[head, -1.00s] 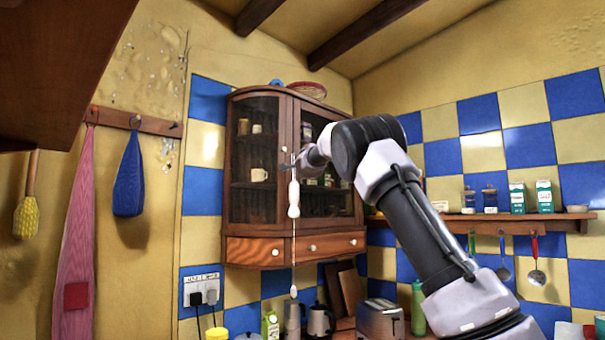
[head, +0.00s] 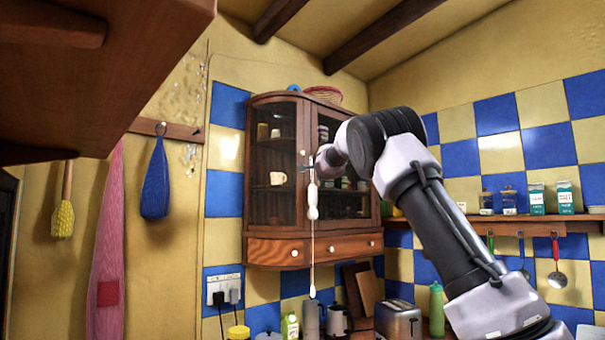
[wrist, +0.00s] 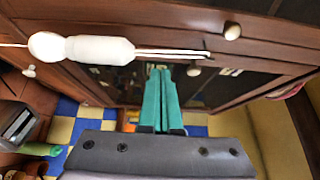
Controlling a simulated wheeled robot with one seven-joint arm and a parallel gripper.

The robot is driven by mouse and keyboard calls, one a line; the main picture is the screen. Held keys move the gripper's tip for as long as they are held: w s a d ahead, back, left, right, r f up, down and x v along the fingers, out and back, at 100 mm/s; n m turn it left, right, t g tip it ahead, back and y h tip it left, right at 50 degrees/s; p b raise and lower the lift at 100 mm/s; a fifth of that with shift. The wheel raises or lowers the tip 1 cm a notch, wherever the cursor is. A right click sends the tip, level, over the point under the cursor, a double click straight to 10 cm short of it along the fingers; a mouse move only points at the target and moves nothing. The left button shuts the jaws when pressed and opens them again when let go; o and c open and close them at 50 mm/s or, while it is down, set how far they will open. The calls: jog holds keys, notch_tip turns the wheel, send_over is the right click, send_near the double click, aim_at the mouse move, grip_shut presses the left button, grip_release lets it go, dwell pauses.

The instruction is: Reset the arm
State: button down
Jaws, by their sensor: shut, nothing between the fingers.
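My gripper shows in the wrist view as two teal fingers (wrist: 160,74) pressed together, with nothing between them. They point at the dark glass front of the wall cabinet (wrist: 228,88). In the head view my arm rises from the lower right and bends over towards the wooden cabinet (head: 290,250); its fingers cannot be made out there. A white pull handle (head: 312,201) hangs on a cord just in front of the arm's end. In the wrist view the handle (wrist: 95,49) lies across the upper left, apart from the fingers.
A dark wooden panel (head: 120,60) fills the upper left. A shelf (head: 535,217) with cartons and hanging utensils is on the right wall. A toaster (head: 398,320) and kettle stand below the cabinet. Cloths hang from a rail at left.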

jog(key=s+a, duration=0.2)
jog(key=a, duration=0.5)
jog(key=s+d+f+n+g+y, duration=0.2)
jog(key=s+d+n+y, duration=0.15)
jog(key=s+d, duration=1)
jog(key=s+d+f+n+g, duration=0.1)
jog(key=s+f+n+g, duration=0.2)
jog(key=s+f, duration=0.5)
jog(key=s+d+f+n+g+h, duration=0.1)
jog(key=s+f, duration=0.8)
jog(key=s, duration=1)
jog(key=s+d+f+n+g+h, duration=0.1)
jog(key=s+f+n+g, duration=0.4)
jog(key=s, duration=0.9)
notch_tip(320, 180, down, 3)
jog(key=shift+d+f+n, duration=0.2)
jog(key=shift+d+n, duration=0.25)
jog(key=shift+d, duration=0.25)
